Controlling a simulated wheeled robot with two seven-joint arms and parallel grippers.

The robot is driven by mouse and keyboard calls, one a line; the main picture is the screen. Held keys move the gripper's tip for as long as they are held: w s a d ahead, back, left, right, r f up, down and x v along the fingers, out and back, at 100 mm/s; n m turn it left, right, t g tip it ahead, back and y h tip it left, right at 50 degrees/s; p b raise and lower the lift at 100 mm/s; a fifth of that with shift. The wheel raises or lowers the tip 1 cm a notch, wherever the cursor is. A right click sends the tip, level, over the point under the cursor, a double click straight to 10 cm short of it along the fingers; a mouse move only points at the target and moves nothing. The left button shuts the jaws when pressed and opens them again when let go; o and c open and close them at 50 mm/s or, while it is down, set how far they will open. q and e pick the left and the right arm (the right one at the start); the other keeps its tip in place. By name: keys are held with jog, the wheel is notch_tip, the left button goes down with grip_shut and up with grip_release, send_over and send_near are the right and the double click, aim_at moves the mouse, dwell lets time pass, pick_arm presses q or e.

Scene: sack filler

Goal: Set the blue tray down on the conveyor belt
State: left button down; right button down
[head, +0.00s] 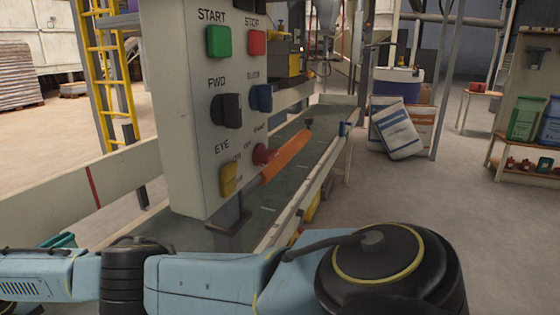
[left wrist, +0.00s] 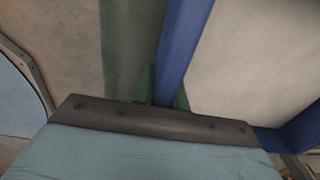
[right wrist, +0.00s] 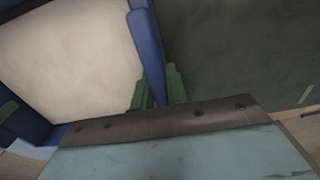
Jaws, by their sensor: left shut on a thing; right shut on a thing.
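The blue tray shows only in the wrist views. In the left wrist view its blue wall (left wrist: 185,38) runs up between the green fingers of my left gripper (left wrist: 165,88), which is shut on it. In the right wrist view my right gripper (right wrist: 159,88) is shut on another part of the blue tray (right wrist: 147,40). The tray's inside looks pale cream. The conveyor belt (head: 265,195) is a dark green strip running away behind the control panel in the head view. A dark surface like the belt lies beside the tray in the right wrist view. Tray-to-belt contact cannot be told.
A control panel (head: 190,110) with buttons and knobs stands close in front, over the belt, with an orange lever (head: 286,157) at its side. Pale rails edge the belt. A white sack (head: 397,128) leans beyond, and shelves (head: 530,140) stand at right.

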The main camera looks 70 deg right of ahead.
pick_arm(q)
jog(key=shift+f, duration=0.4)
pick_arm(e)
jog(key=shift+f, duration=0.35)
pick_arm(q)
jog(key=c, duration=1.8)
grip_release()
jog(key=shift+a+f+b, duration=0.1)
jog(key=shift+b, duration=0.2)
pick_arm(e)
jog(key=c, duration=1.8)
grip_release()
jog(key=shift+f, duration=0.1)
pick_arm(q)
jog(key=o, duration=0.4)
pick_arm(e)
jog(key=o, duration=0.4)
pick_arm(q)
notch_tip(320, 180, up, 12)
jog(key=shift+r, duration=0.1)
pick_arm(e)
jog(key=shift+r, duration=0.2)
notch_tip(320, 180, up, 12)
jog(key=shift+f, duration=0.1)
